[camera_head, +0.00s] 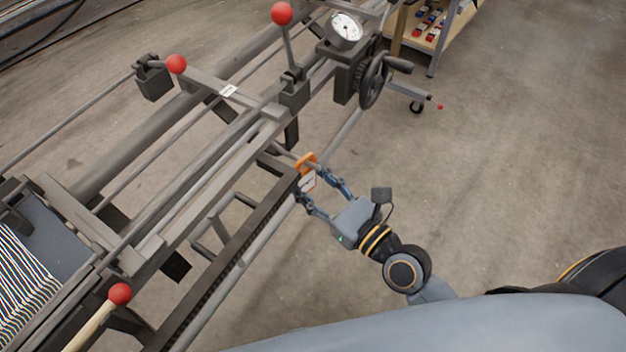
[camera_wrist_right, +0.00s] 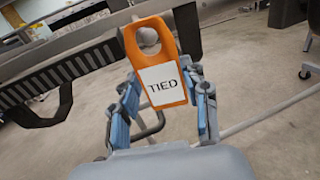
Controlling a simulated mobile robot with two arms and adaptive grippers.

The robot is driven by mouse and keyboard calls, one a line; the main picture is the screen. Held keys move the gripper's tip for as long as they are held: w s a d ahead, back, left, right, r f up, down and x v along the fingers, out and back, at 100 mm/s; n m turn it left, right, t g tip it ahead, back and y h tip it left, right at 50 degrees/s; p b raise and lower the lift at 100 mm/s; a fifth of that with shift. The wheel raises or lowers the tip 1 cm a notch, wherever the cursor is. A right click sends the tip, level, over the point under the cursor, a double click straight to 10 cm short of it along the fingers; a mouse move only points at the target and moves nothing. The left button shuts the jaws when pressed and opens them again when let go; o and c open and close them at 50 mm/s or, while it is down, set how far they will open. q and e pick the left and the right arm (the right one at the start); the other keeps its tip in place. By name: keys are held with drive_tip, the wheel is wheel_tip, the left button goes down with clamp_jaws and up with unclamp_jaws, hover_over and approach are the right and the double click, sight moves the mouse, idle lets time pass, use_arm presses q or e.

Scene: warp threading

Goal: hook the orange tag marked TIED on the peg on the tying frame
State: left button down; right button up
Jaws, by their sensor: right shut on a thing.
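The orange tag (camera_wrist_right: 131,52) has a white label reading TIED and a round hole near its top. It stands upright between the fingers of my right gripper (camera_wrist_right: 165,105), which is shut on it. In the head view the tag (camera_head: 307,161) is at the near right edge of the tying frame (camera_head: 232,248), with my right gripper (camera_head: 320,190) just below it. A grey rounded end, probably the peg (camera_wrist_right: 148,36), shows in the tag's hole. I cannot tell whether it passes through the hole or lies behind it. My left gripper is out of view.
Red-knobbed levers (camera_head: 282,14), a dial gauge (camera_head: 345,30) and a handwheel (camera_head: 374,82) stand on the machine above the tag. Striped warp threads (camera_head: 25,285) lie at the left. A wooden cart (camera_head: 425,38) is at the top right. The floor on the right is clear.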

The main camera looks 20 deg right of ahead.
drive_tip(key=o, duration=0.9)
drive_tip(key=shift+o, duration=0.6)
drive_tip(key=shift+s+d+f, duration=0.1)
drive_tip(key=shift+s+d, duration=0.1)
drive_tip(key=shift+s, duration=0.25)
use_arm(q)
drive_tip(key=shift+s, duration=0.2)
use_arm(e)
drive_tip(key=v, duration=1.1)
